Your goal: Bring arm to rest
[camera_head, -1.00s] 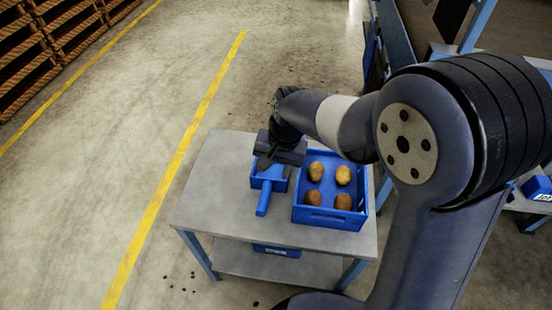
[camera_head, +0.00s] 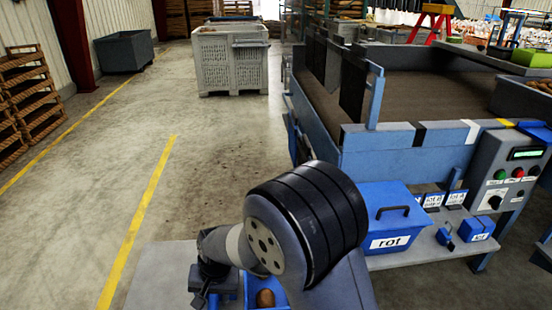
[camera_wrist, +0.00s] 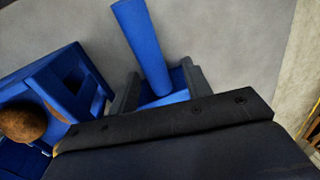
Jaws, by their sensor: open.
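My gripper (camera_head: 212,292) is low at the bottom of the head view, over the grey table (camera_head: 150,275). In the wrist view its two fingers (camera_wrist: 160,72) are apart, one on each side of a blue scoop-like tool with a long handle (camera_wrist: 143,40). The jaws are open; I cannot tell whether they touch the tool. My arm is bent, and its big dark joint hides part of the table. A blue crate (camera_wrist: 62,75) stands to the left in the wrist view with a brown potato (camera_wrist: 22,122) in it; this potato also shows in the head view (camera_head: 265,298).
A blue box marked "rot" (camera_head: 390,215) stands on a shelf to the right, below the grader (camera_head: 405,150) and its control panel (camera_head: 508,170). A grey bin (camera_head: 230,60) stands farther back.

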